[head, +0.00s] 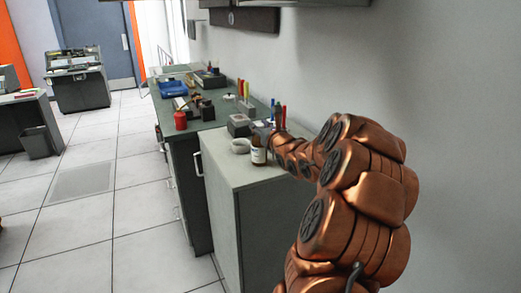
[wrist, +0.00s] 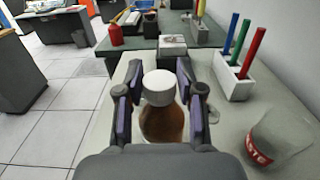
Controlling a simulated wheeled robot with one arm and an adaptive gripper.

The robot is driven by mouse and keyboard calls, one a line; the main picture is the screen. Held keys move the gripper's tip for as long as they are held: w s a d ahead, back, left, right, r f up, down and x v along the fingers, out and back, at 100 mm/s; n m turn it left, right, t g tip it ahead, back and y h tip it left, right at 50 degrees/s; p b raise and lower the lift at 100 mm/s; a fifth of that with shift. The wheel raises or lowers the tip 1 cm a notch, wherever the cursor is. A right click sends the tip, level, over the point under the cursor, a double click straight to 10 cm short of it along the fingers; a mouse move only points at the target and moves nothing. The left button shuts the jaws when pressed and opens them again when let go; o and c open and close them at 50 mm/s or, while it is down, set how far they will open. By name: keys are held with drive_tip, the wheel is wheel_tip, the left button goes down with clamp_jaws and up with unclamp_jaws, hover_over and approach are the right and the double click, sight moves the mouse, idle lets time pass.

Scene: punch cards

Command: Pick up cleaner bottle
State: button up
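The bottle, brown with a white cap, stands upright on the pale cabinet top in the wrist view (wrist: 160,122) and the head view (head: 258,156). I take it as the cleaner bottle. My gripper (wrist: 158,100) is open, with one finger on each side of the bottle. Small gaps seem to show between the pads and the bottle, and I see no clear grip. The bottle's lower part is hidden behind my gripper's body in the wrist view. In the head view my gripper (head: 272,138) is small and partly merges with the things behind it.
A white holder (wrist: 237,86) with blue, green and red markers stands right of the bottle. A clear container with a red label (wrist: 280,138) is nearer right. A grey box (wrist: 172,45) is behind. A red container (head: 180,120) stands on the green counter (head: 205,128). The wall is close on the right.

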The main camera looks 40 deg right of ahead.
clamp_jaws()
drive_tip(key=shift+r, duration=0.1)
idle(0.5)
